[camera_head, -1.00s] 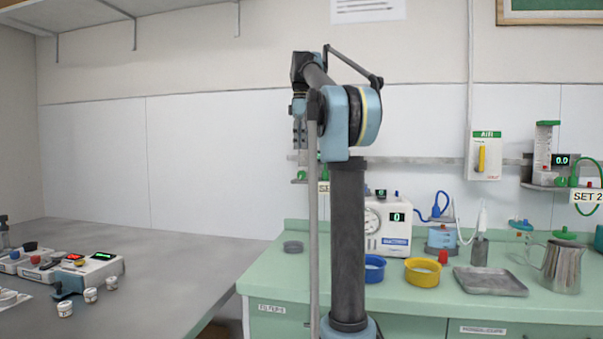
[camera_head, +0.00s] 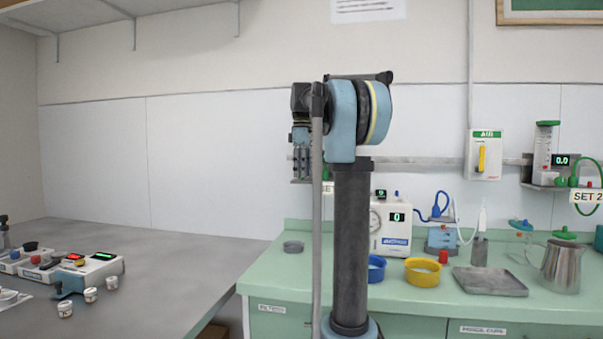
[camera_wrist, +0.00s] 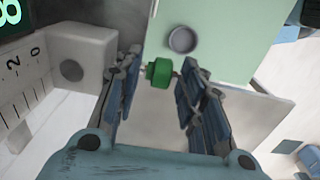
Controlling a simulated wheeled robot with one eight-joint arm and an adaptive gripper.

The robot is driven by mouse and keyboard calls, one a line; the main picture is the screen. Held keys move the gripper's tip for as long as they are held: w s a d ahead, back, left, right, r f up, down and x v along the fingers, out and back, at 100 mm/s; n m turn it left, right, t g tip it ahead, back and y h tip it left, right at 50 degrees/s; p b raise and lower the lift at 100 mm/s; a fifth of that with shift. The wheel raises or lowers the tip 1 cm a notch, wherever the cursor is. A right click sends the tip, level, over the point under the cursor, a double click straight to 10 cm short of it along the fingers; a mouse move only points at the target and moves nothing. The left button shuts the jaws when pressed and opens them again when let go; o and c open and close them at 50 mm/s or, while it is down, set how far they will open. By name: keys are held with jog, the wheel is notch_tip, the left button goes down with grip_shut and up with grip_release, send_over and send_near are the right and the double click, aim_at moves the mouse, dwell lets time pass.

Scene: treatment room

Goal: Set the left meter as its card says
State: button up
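The left meter is mostly hidden behind my arm in the head view. Part of its "SET" card (camera_head: 328,188) shows beside my arm, its number covered. In the wrist view the meter's scale (camera_wrist: 20,95) with 0 and 2 is at the left, under a green lit digit display (camera_wrist: 8,14) cut off by the frame edge. A green knob (camera_wrist: 159,74) lies between the fingertips of my gripper (camera_wrist: 160,78), with gaps visible on both sides. My gripper is open. In the head view it (camera_head: 302,165) points down in front of the wall rail.
The right meter (camera_head: 543,150) reads 0.0 beside a "SET 2" card (camera_head: 587,196). Below, the green counter (camera_head: 430,300) holds a white machine (camera_head: 390,230), blue and yellow bowls (camera_head: 422,272), a metal tray (camera_head: 488,281) and a jug (camera_head: 562,266). A grey table is at left.

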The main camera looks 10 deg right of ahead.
jog(key=shift+c, duration=0.3)
grip_shut()
jog(key=shift+d, duration=0.1)
jog(key=shift+s+d+y, duration=0.15)
jog(key=shift+d+y, duration=0.05)
jog(key=shift+y, duration=0.5)
jog(key=shift+s+d+f+t+y, duration=0.1)
jog(key=shift+t+y, duration=0.25)
jog(key=shift+y, duration=0.25)
jog(key=shift+d+f+t+y, duration=0.1)
jog(key=shift+t+y, duration=0.25)
jog(key=shift+y, duration=0.25)
jog(key=shift+a, duration=0.1)
jog(key=shift+o, duration=0.3)
grip_release()
jog(key=shift+r, duration=0.1)
jog(key=shift+r, duration=0.1)
